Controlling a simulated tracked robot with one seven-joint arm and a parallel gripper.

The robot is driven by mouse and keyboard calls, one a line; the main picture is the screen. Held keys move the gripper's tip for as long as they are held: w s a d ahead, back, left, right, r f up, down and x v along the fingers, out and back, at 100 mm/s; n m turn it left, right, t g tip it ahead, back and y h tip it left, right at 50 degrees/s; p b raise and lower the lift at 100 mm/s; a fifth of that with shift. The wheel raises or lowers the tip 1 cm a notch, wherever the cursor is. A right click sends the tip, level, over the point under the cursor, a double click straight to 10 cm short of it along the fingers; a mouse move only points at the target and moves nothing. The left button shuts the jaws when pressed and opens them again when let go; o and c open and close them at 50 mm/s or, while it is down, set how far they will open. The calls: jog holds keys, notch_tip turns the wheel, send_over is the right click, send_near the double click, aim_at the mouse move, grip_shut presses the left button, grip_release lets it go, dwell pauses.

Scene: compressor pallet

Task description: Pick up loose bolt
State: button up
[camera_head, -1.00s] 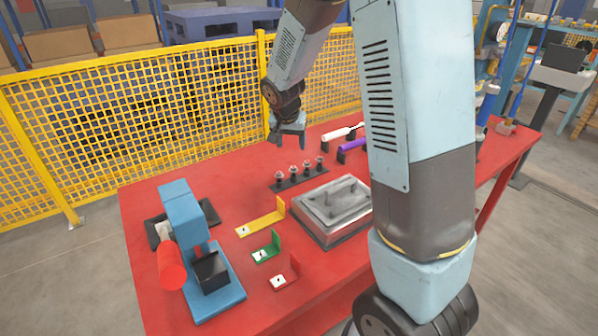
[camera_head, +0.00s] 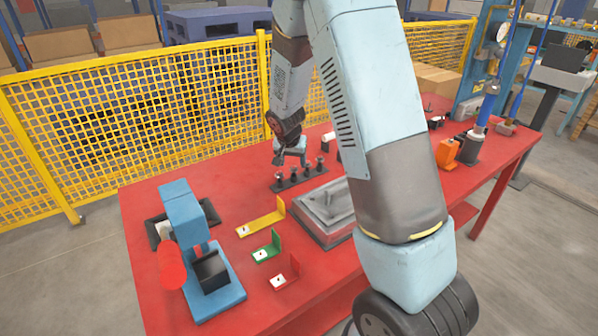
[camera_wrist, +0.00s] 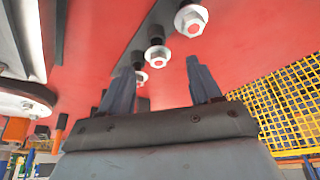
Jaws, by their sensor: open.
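Several metal bolts stand upright in a row on a black rack (camera_head: 286,186) on the red table. My gripper (camera_head: 289,162) hangs just above and behind the rack, fingers pointing down, near the left bolts. In the wrist view my gripper (camera_wrist: 163,72) is open, with its two dark fingers apart and nothing held. A near hex-headed bolt (camera_wrist: 191,20) shows beyond the right fingertip. A second bolt (camera_wrist: 156,57) and a third bolt (camera_wrist: 141,78) show in the gap between the fingers. Whether a finger touches a bolt cannot be told. Which bolt is loose is not visible.
A grey metal cover (camera_head: 318,212) lies just in front of the rack, partly behind my arm. Yellow (camera_head: 262,223), green (camera_head: 267,248) and red (camera_head: 287,274) brackets and a blue press (camera_head: 200,250) stand at the left front. A yellow mesh fence (camera_head: 150,110) runs behind the table.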

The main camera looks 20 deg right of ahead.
aim_at(293, 167)
jog(key=shift+x, duration=2.3)
jog(key=shift+s+a, duration=0.1)
jog(key=shift+s, duration=0.05)
jog(key=c, duration=1)
